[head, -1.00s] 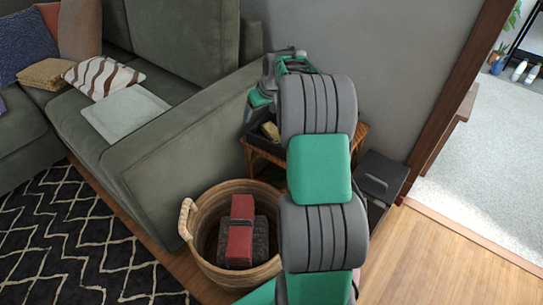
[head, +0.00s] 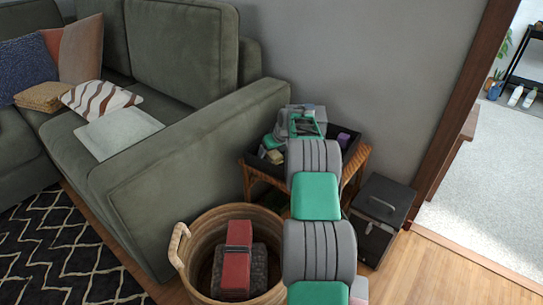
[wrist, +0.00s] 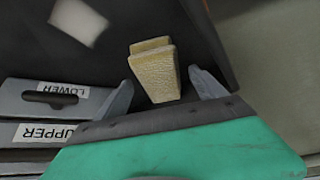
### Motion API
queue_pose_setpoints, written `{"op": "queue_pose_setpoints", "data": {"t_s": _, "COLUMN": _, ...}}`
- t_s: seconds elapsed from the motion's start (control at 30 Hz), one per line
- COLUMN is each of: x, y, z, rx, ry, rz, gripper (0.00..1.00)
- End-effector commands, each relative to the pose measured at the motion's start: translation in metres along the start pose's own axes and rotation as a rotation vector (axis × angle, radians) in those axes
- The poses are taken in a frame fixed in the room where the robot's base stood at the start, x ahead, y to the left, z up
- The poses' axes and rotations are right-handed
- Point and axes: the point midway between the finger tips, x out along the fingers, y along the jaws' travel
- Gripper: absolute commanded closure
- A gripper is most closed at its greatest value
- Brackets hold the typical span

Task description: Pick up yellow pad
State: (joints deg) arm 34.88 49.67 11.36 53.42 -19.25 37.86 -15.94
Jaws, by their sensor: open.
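The yellow pad (wrist: 153,75) is a small, rough-textured yellow block in the wrist view. It also shows in the head view (head: 274,157), in the dark tray (head: 350,155) on the wicker side table. My gripper (wrist: 163,88) is open, with one grey finger on each side of the pad. Gaps show between the fingers and the pad, and I cannot tell its exact depth between them. In the head view my arm hides part of the tray, and the gripper is over its left part.
A purple item (head: 343,139) lies at the tray's right. A pale object (wrist: 78,22) shows in the wrist view. The sofa arm (head: 215,140) is left of the table, a grey wall behind. A wicker basket (head: 190,240) and a black box (head: 382,207) stand on the floor nearby.

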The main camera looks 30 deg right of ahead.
Motion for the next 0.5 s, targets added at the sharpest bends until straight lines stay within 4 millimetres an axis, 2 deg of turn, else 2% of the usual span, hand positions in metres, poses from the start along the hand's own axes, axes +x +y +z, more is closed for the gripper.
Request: {"op": "queue_pose_setpoints", "data": {"t_s": 0.5, "x": 0.0046, "y": -0.0006, "z": 0.0028, "rx": -0.001, "ry": -0.001, "rz": -0.001, "gripper": 0.2}}
